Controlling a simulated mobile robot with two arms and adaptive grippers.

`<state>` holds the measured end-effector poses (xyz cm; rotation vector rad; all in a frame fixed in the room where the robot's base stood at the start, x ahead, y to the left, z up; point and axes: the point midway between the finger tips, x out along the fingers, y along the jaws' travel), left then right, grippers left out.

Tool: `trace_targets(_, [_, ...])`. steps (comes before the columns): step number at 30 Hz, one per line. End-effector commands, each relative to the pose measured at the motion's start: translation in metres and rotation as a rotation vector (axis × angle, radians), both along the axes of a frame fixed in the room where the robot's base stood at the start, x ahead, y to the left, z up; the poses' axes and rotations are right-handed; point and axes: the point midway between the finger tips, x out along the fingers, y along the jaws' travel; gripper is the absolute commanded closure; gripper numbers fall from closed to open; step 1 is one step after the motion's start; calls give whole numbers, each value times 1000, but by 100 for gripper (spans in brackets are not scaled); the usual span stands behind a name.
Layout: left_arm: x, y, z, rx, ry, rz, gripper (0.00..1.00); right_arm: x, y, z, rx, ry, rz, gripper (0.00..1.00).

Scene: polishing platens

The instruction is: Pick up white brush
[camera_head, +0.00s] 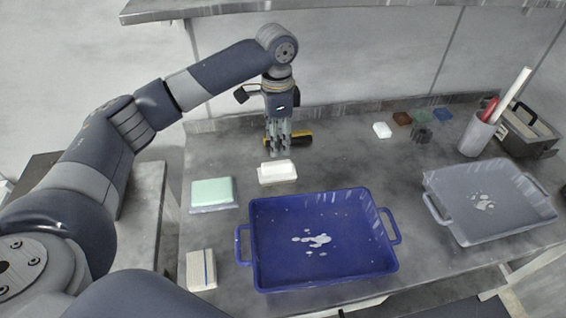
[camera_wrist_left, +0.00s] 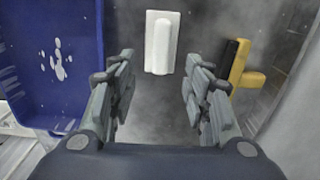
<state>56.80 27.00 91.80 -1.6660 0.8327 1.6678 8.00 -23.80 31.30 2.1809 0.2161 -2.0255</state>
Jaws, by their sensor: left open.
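A white block-shaped brush (camera_head: 277,171) with a raised ridge lies on the grey bench, behind the left part of the blue tray. My left gripper (camera_head: 278,152) points down just behind it, apart from it. In the left wrist view the white brush (camera_wrist_left: 161,42) lies beyond the gap between the two fingers of my left gripper (camera_wrist_left: 157,75), which are spread and empty. A yellow and black tool (camera_head: 300,139) lies beside the gripper; it also shows to the right of the fingers in the wrist view (camera_wrist_left: 244,70). My right gripper is not in view.
A blue tray (camera_head: 258,270) with white spots stands in front, and a grey tray (camera_head: 444,222) at right. A green pad (camera_head: 212,192) and a striped block (camera_head: 201,269) lie at left. Small blocks, a cup (camera_head: 477,136) and a toolbox (camera_head: 527,135) stand at the back right.

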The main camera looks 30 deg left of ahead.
Motion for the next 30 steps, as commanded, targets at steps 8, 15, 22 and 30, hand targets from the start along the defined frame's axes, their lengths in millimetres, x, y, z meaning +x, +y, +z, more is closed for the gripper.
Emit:
trace_targets(8, [-1,1,-41,1,3,1,55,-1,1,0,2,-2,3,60])
trace_targets(15, [-1,4,-64,3,5,3,55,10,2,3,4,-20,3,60])
trace_targets(22, [0,5,-94,2,2,1,55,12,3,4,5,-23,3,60])
trace_targets(30, [0,4,-98,1,0,0,55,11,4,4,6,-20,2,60])
